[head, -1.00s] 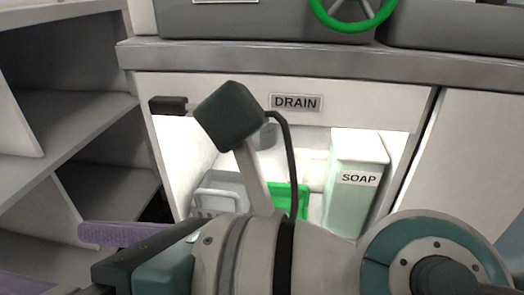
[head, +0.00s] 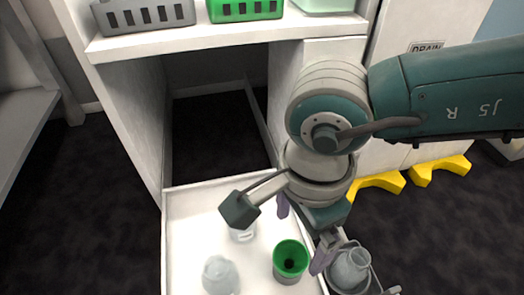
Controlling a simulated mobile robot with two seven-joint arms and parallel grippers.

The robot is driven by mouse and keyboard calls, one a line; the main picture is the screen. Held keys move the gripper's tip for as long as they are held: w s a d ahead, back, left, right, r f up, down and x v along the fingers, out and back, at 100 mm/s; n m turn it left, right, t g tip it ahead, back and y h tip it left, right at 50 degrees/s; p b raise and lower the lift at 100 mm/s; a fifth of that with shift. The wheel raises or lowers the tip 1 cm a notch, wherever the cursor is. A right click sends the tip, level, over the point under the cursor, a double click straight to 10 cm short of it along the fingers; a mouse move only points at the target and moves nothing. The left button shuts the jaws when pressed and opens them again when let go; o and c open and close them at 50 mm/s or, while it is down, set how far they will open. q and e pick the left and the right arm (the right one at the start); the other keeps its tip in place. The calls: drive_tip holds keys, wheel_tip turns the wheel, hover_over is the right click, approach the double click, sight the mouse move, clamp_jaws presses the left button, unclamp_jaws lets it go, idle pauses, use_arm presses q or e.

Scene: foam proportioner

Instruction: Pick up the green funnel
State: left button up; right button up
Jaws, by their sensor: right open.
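The green funnel (head: 290,257) stands in the white pull-out drawer (head: 183,240), its round mouth facing up; its lower part looks grey. My right gripper (head: 302,240) is above and just beside the funnel, pointing down. Its two purple fingers are apart, one behind the funnel's rim and one to its right. Nothing shows between them. I cannot tell whether the right finger touches the rim. My left gripper is not in view.
A pale vessel (head: 220,276) stands left of the funnel, and another (head: 242,234) is partly hidden behind my gripper's camera. A grey jug (head: 351,267) sits in a holder right of the drawer. Grey (head: 146,15) and green (head: 245,10) baskets stand on the shelf above.

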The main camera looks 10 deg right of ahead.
sight(292, 256)
wheel_tip(292, 256, down, 4)
drive_tip(key=b, duration=0.2)
drive_tip(key=shift+b, duration=0.35)
drive_tip(key=shift+a+f+b, duration=0.1)
drive_tip(key=shift+f+b, duration=0.4)
wheel_tip(292, 256, down, 4)
drive_tip(key=b, duration=0.4)
drive_tip(key=shift+f, duration=0.1)
drive_tip(key=shift+c, duration=0.2)
drive_tip(key=c, duration=1.2)
drive_tip(key=shift+c, duration=0.2)
